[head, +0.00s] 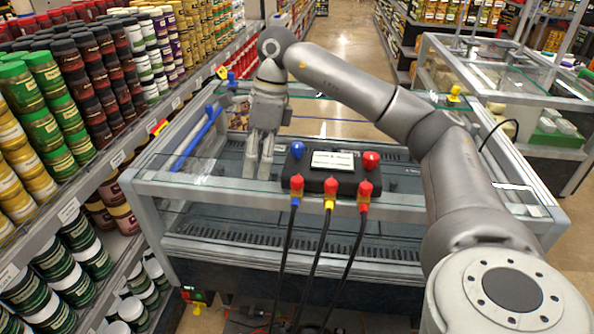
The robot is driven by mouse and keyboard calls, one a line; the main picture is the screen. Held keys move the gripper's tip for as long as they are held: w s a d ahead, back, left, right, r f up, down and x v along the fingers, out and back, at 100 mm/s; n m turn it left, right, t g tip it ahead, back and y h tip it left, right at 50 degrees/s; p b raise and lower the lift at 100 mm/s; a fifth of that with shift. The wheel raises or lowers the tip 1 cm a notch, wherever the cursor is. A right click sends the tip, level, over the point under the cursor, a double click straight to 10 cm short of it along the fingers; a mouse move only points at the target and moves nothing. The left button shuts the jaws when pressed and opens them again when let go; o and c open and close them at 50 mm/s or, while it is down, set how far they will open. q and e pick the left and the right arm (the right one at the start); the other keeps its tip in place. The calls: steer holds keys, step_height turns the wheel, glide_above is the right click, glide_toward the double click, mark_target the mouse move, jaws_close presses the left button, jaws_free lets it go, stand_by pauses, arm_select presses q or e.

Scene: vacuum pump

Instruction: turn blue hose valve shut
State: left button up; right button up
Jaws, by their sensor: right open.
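A black manifold block (318,184) with a white label sits on the glass-topped case. A blue knob (297,150) stands on its left and a red knob (371,160) on its right. Three black hoses hang from its front edge, each with a red-topped fitting. The left hose fitting (296,190) has a blue collar, the middle one yellow, the right one red. My right gripper (258,176) is open and points down, just left of the block and apart from the blue knob. My left gripper is out of view.
Shelves of jars (70,110) line the left side. A blue bar (196,138) lies along the case's left end. Another glass case (540,110) is at the right. The glass in front of the block is narrow.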

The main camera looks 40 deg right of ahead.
mark_target(297, 179)
steer(key=s+d+r+h, duration=0.3)
steer(key=d+r, duration=0.1)
steer(key=d, duration=0.4)
steer(key=f, duration=0.6)
steer(key=f+p, duration=0.1)
steer(key=f, duration=0.2)
steer(key=shift+s+f, duration=0.25)
steer(key=shift+s, duration=0.05)
steer(key=shift+f, duration=0.5)
steer(key=shift+c, duration=0.3)
steer(key=shift+m, duration=0.3)
jaws_close()
